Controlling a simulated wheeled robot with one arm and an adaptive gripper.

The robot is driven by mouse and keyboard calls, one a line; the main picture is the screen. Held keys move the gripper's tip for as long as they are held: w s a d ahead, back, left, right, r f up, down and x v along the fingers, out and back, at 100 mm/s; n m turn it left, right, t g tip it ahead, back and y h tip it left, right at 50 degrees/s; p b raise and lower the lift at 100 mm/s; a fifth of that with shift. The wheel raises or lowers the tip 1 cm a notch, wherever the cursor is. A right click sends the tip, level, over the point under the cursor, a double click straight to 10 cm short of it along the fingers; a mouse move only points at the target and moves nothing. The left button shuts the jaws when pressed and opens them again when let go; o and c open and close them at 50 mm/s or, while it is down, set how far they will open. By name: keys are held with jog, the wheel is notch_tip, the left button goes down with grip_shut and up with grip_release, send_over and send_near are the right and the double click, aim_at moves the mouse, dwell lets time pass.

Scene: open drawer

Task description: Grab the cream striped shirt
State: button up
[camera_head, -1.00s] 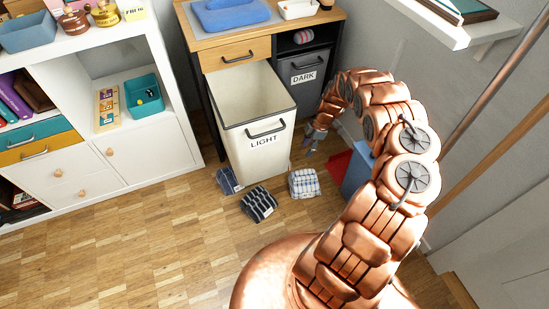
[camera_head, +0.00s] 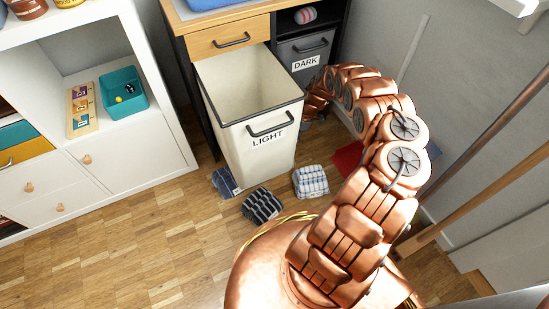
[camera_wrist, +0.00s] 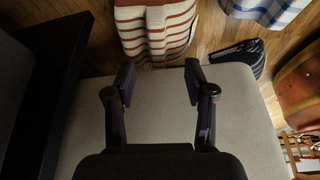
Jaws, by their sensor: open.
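The cream striped shirt (camera_wrist: 155,28), cream with red-brown stripes, lies folded on the wood floor at the top centre of the wrist view. I cannot make it out in the head view. My gripper (camera_wrist: 159,74) is open and empty, with its fingers pointing toward the shirt. The shirt lies just beyond the fingertips, apart from them as far as I can tell. In the head view, my gripper is mostly hidden between the bin and my arm.
The open LIGHT bin (camera_head: 250,157) stands beside my gripper, the DARK bin (camera_head: 303,50) behind it. A blue-white checked cloth (camera_head: 311,181), a black striped cloth (camera_head: 262,205) and a navy plaid cloth (camera_head: 224,182) lie in front. Floor at left is clear.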

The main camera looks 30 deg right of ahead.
jog(key=shift+d+b+x, duration=0.2)
jog(key=shift+b+x, duration=1.05)
jog(key=shift+x, duration=0.75)
jog(key=shift+d+b+x, duration=0.2)
jog(key=shift+b+x, duration=1)
jog(key=shift+x, duration=0.75)
jog(key=shift+w+f, duration=0.1)
jog(key=shift+w, duration=0.05)
jog(key=shift+c, duration=0.3)
grip_shut()
